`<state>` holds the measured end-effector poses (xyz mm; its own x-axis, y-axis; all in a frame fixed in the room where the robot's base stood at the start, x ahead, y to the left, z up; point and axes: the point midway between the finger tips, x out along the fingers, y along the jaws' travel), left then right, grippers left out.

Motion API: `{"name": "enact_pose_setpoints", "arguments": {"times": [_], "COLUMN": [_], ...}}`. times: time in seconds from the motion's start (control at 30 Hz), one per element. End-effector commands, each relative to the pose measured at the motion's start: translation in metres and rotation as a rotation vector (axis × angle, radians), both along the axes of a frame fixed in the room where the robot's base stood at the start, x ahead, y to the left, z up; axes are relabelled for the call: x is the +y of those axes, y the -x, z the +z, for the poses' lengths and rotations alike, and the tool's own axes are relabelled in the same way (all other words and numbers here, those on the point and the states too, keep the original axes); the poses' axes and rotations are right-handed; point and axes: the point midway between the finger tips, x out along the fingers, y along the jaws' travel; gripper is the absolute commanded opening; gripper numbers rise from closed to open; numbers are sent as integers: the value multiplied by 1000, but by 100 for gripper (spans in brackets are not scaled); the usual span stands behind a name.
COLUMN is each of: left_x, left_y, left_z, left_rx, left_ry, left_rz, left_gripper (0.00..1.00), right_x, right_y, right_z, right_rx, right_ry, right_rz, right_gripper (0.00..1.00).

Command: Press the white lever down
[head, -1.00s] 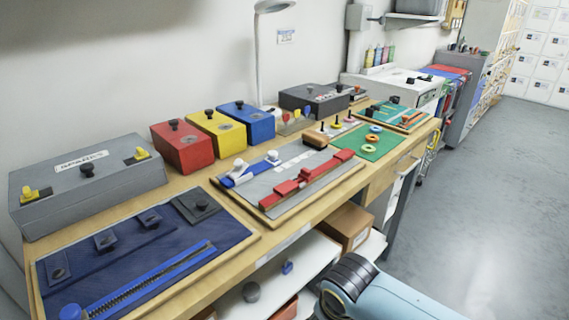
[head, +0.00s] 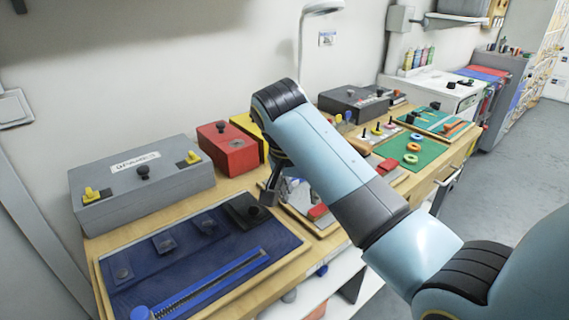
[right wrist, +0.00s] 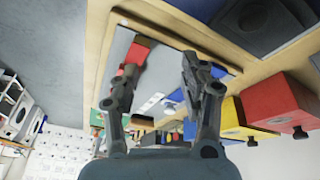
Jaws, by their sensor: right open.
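The board with the grey panel (right wrist: 162,70), red pieces (right wrist: 136,54) and blue-and-white fittings lies on the bench. In the head view my right arm covers much of it; one red piece (head: 318,212) shows past the arm. I cannot clearly make out the white lever now; the fittings' end is largely hidden by my right arm and gripper. My right gripper (right wrist: 160,68) is open and empty, its two dark fingers over this board. It also shows in the head view (head: 270,190), pointing down at the board's left end. My left gripper is out of view.
Left of the board lies a dark blue mat (head: 205,240) with black fittings. Behind stand a grey box (head: 140,185) with yellow switches and a red box (head: 228,148). A green board (head: 400,155) with rings lies further right. The floor on the right is clear.

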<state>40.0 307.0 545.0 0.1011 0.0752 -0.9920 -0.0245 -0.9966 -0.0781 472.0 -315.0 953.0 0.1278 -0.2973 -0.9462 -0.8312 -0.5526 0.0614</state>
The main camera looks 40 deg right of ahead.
Motion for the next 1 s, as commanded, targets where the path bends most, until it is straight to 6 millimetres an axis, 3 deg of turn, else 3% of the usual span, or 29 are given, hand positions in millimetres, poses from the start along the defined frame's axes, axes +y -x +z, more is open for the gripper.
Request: {"name": "enact_pose_setpoints", "arguments": {"times": [0.03, 0.1, 0.2, 0.4, 0.57, 0.8, 1.0], "left_x": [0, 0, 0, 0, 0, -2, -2], "left_y": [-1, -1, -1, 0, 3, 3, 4], "left_z": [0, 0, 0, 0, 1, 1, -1], "left_rx": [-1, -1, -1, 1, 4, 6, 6], "left_ry": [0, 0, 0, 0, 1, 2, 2], "left_rz": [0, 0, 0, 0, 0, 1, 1], "left_gripper": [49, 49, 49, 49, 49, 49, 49], "right_x": [0, 0, 0, 1, -7, -26, -36], "right_y": [-24, -53, -82, -106, -107, -108, -109], "right_z": [14, 33, 59, 85, 70, 24, -3], "right_rx": [-15, -31, -54, -77, -79, -78, -79], "right_ry": [2, 9, 26, 44, 49, 48, 46], "right_rz": [-77, -204, -355, -497, -510, -508, -507], "right_gripper": [45, 45, 45, 45, 45, 45, 45]}}
